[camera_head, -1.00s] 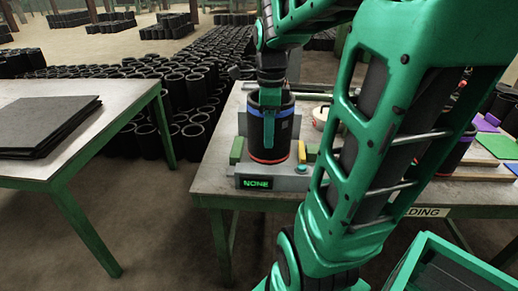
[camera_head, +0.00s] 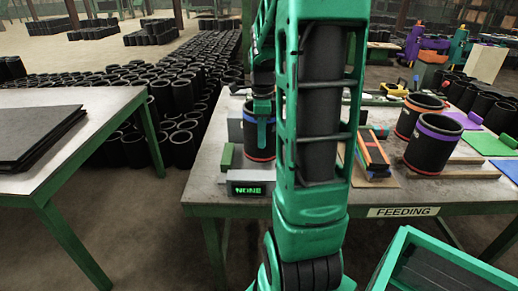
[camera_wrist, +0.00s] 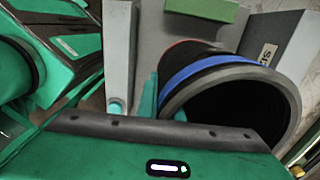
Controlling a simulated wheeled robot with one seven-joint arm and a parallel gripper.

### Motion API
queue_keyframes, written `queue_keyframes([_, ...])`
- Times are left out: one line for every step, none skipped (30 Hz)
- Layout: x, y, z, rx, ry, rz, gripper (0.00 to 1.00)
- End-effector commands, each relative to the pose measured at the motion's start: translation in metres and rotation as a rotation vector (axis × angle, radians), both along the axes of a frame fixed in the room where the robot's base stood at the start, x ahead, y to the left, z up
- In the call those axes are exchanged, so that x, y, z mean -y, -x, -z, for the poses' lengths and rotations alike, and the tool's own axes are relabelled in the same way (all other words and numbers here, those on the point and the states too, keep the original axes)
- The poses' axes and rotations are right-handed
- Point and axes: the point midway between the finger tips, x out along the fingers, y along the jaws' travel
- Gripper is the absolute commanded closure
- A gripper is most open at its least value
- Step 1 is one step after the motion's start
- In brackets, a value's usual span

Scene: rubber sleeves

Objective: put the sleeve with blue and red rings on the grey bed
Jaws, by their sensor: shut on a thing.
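The black sleeve with a blue upper ring and a red lower ring (camera_head: 249,137) stands upright over the grey bed (camera_head: 250,176), partly hidden by my arm. My gripper (camera_head: 262,128) reaches down from above and is shut on the sleeve's wall. In the wrist view the sleeve (camera_wrist: 191,86) shows its open end and the blue ring, with the red ring beyond; the bed (camera_wrist: 119,55) is around it. A green block (camera_head: 226,156) shows on the bed's left. Whether the sleeve's underside touches the bed is hidden. The bed's display reads NONE.
A sleeve with an orange ring (camera_head: 414,117) and one with a purple ring (camera_head: 432,146) stand on the table to the right. Coloured slats (camera_head: 372,153) lie between them and my arm. A table with dark sheets (camera_head: 35,138) is at left. Many black sleeves stand on the floor behind.

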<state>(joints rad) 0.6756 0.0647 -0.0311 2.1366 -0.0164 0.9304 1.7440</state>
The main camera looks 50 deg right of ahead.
Motion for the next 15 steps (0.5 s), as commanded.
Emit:
queue_keyframes([0.002, -0.001, 0.001, 0.001, 0.001, 0.0, 1.0])
queue_keyframes([0.003, -0.002, 0.002, 0.001, 0.001, 0.0, 1.0])
queue_keyframes([0.003, -0.002, 0.003, 0.001, 0.001, 0.0, 1.0])
queue_keyframes([0.003, -0.002, 0.006, 0.0, 0.0, 0.0, 1.0])
queue_keyframes([0.003, -0.002, 0.009, 0.0, 0.0, 0.0, 1.0])
queue_keyframes([0.003, -0.002, 0.014, 0.0, 0.0, 0.0, 1.0])
queue_keyframes([0.003, -0.001, 0.019, -0.001, -0.002, 0.001, 1.0])
queue_keyframes([0.003, -0.001, 0.023, -0.001, -0.002, 0.001, 1.0])
queue_keyframes([0.003, -0.001, 0.028, -0.001, -0.001, 0.001, 1.0])
queue_keyframes([0.003, -0.001, 0.031, -0.001, -0.001, 0.001, 1.0])
queue_keyframes([0.003, -0.002, 0.034, 0.0, 0.0, 0.0, 1.0])
queue_keyframes([0.003, -0.002, 0.037, 0.0, 0.0, 0.0, 1.0])
queue_keyframes([0.003, -0.002, 0.039, 0.0, 0.0, 0.0, 1.0])
queue_keyframes([0.002, -0.002, 0.041, 0.0, 0.0, 0.0, 1.0])
queue_keyframes([0.002, -0.002, 0.042, 0.001, 0.001, 0.0, 1.0])
